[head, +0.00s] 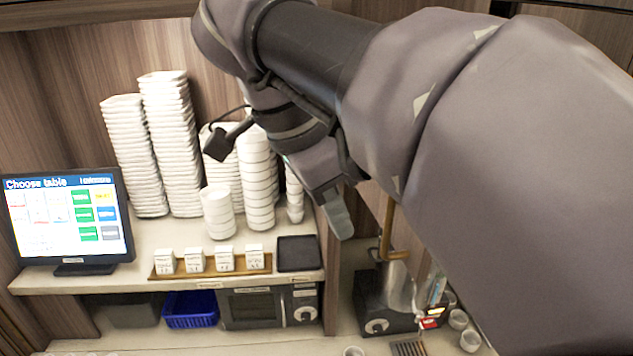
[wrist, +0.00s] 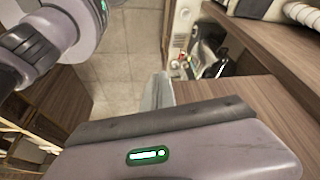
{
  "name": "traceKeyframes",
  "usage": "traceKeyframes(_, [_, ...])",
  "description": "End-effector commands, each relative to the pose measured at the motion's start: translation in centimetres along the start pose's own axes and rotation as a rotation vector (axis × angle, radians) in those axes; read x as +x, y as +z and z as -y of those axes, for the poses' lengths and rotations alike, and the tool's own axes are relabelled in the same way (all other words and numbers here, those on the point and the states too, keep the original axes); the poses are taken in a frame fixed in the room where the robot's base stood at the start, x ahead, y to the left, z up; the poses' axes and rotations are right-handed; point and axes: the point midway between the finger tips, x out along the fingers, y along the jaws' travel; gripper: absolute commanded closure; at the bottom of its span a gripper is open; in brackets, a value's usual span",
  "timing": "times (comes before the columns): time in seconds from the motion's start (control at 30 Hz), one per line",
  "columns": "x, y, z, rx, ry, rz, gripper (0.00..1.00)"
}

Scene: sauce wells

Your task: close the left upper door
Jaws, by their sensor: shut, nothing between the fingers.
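A wooden panel (head: 372,202) with a brass bar handle (head: 388,240) shows just right of my gripper in the head view. It looks like the upper door, but my arm hides most of it, so I cannot tell how far it stands open. My gripper (head: 338,214) points downward, left of the handle and apart from it in the picture. Its fingers are together and hold nothing. In the wrist view the grey fingers (wrist: 157,92) show beside a broad wooden surface (wrist: 245,108); I cannot tell whether they touch it.
Tall stacks of white bowls (head: 172,140) stand on the shelf (head: 160,240) at left, with a touch screen (head: 67,218) and a row of small white boxes (head: 210,261). A black machine (head: 372,305) stands below the handle. Tiled floor (wrist: 125,60) is open in the wrist view.

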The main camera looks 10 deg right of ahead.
Motion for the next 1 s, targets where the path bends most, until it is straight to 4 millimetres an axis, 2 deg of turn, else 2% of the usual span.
traceKeyframes(0.03, [1.5, 0.1, -0.1, 0.001, 0.002, -0.001, 1.00])
traceKeyframes(0.13, [3.5, 0.1, -0.1, 0.001, 0.001, 0.000, 1.00])
traceKeyframes(0.23, [3.6, -1.8, -0.1, 0.004, 0.000, 0.001, 1.00])
traceKeyframes(0.4, [4.3, -3.4, 0.0, 0.002, -0.001, 0.001, 1.00])
traceKeyframes(0.87, [4.5, -3.9, -0.1, -0.003, -0.003, 0.002, 1.00])
traceKeyframes(1.0, [4.9, -4.8, -0.5, -0.027, -0.013, 0.000, 1.00])
